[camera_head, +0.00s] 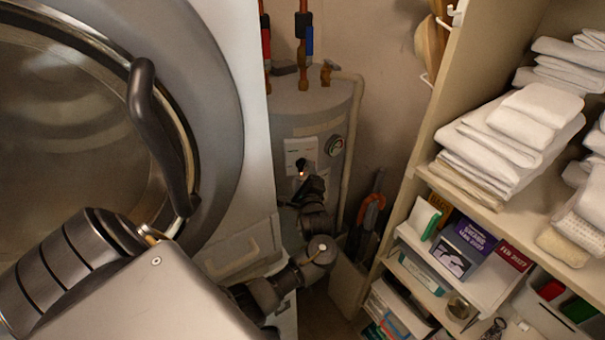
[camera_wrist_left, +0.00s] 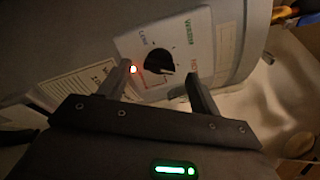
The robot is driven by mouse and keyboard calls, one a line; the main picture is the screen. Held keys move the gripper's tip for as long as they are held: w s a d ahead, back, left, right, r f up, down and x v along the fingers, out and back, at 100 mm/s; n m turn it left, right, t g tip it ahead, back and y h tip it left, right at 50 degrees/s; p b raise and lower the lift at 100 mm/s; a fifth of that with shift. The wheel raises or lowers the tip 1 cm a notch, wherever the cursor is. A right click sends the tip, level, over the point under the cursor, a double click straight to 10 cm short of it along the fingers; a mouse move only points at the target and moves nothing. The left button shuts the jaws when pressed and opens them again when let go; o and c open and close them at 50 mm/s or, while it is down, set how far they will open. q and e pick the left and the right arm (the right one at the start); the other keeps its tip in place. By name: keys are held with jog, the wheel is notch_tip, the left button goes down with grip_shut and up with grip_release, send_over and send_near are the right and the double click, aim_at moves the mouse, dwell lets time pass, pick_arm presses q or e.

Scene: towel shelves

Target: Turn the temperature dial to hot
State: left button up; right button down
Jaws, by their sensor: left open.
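The temperature dial (camera_wrist_left: 159,62) is a round black knob on a white plate (camera_wrist_left: 197,35) on the front of the grey water heater (camera_head: 315,113). A light mark on the knob points to the lower right in the left wrist view. Orange lettering is on the plate's right side and a red light (camera_wrist_left: 133,69) glows at its left. My left gripper (camera_wrist_left: 159,78) is open, with one finger on each side of the dial in that view; I see no contact. In the head view my left gripper (camera_head: 306,182) is just below the plate, partly covering it. My right gripper is out of view.
A large washer door with a dark handle (camera_head: 156,130) fills the left. Pipes (camera_head: 303,40) rise above the heater. At right, a shelf unit (camera_head: 425,125) holds white towels (camera_head: 515,135) and boxes. An orange-handled tool (camera_head: 370,205) stands between heater and shelves.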

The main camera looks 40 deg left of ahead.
pick_arm(q)
jog(key=b+v, duration=0.1)
jog(key=v, duration=0.4)
jog(key=shift+s+d, duration=0.1)
dwell(0.3)
